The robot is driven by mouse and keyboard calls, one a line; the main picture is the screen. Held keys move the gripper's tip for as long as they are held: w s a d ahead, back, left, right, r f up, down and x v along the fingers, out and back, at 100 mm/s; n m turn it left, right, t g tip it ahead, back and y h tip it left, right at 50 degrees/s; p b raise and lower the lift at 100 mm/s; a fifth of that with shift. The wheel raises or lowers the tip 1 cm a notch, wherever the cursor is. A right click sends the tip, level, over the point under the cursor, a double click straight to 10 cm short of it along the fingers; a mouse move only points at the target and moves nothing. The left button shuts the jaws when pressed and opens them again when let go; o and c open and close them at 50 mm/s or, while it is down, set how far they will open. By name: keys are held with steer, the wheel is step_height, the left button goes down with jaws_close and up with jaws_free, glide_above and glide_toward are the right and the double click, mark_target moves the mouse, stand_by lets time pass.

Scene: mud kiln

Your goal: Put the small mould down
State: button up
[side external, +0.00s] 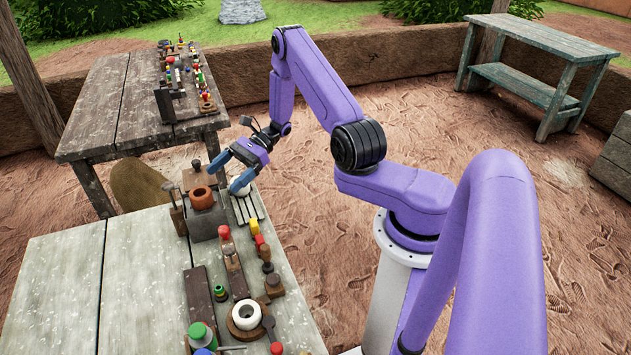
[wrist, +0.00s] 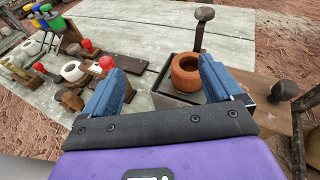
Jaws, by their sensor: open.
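My gripper (side external: 224,178) is open above the far right corner of the near table, its blue fingers wide apart. In the wrist view, my gripper (wrist: 162,66) shows nothing clasped between the fingers. An orange-brown ring (side external: 202,197) sits in a dark square box (side external: 206,221) beside the fingers. In the wrist view the ring (wrist: 186,72) is by the right finger, inside the box (wrist: 176,98). A white rounded piece (side external: 243,188) lies on a pale slatted rack (side external: 247,208), partly behind a finger. I cannot tell which piece is the small mould.
The near table (side external: 62,290) is bare on its left. Its right side holds a white ring (side external: 246,315), red-topped and yellow-topped tools, and a green knob (side external: 201,335). A hammer-like tool (side external: 175,210) stands beside the box. A second table (side external: 110,115) stands behind with small items.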

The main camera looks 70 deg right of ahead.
steer(key=s+a+r+n+g+h, duration=0.7)
steer(key=s+a+r+n+g, duration=0.35)
steer(key=s+a+n, duration=0.45)
steer(key=s+d+r+n+t+h, duration=0.1)
steer(key=s+r+n+t+h, duration=0.1)
steer(key=s+n, duration=0.6)
steer(key=s+d+r+n+t+h, duration=0.2)
steer(key=s+r+n+t+h, duration=0.1)
steer(key=s+n, duration=0.5)
steer(key=n+t+h, duration=0.1)
steer(key=n, duration=0.1)
steer(key=shift+s+r+n+h, duration=0.15)
steer(key=shift+r+n+h, duration=0.1)
steer(key=shift+n+h, duration=0.05)
